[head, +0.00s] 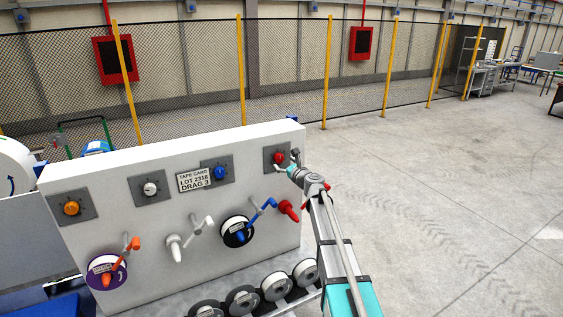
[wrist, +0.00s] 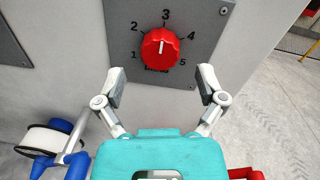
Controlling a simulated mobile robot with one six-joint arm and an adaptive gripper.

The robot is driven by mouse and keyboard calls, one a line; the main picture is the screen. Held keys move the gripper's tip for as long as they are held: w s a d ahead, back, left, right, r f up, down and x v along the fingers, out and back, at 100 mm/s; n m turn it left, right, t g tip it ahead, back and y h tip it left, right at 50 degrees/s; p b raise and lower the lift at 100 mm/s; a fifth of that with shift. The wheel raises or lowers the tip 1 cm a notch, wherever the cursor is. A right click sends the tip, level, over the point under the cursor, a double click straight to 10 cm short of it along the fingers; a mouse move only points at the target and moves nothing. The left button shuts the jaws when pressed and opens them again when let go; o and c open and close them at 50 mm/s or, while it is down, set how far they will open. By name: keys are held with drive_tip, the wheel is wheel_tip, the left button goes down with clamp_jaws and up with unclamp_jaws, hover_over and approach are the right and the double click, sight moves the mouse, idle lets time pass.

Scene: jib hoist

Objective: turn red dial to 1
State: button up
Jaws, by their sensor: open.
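The red dial (wrist: 161,49) sits on a grey plate with the numbers 1 to 5 around it. Its white pointer mark stands nearly upright, close to the 3. In the head view the red dial (head: 279,157) is at the upper right of the white panel. My gripper (wrist: 161,82) is open, its two fingers apart below and to either side of the dial in the wrist view, with nothing between them. In the head view my gripper (head: 293,163) is close to the dial's right side. I cannot tell whether a finger touches it.
The white panel (head: 130,222) also carries orange (head: 71,208), white (head: 150,188) and blue (head: 220,172) dials. Cranks and spools stick out below, with a red handle (head: 289,210) under the red dial. White spools (head: 275,286) stand at the panel's foot. The floor to the right is clear.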

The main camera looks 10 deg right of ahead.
sight(279, 158)
drive_tip(key=shift+x, duration=1.3)
drive_tip(key=shift+c, duration=0.2)
drive_tip(key=c, duration=1.1)
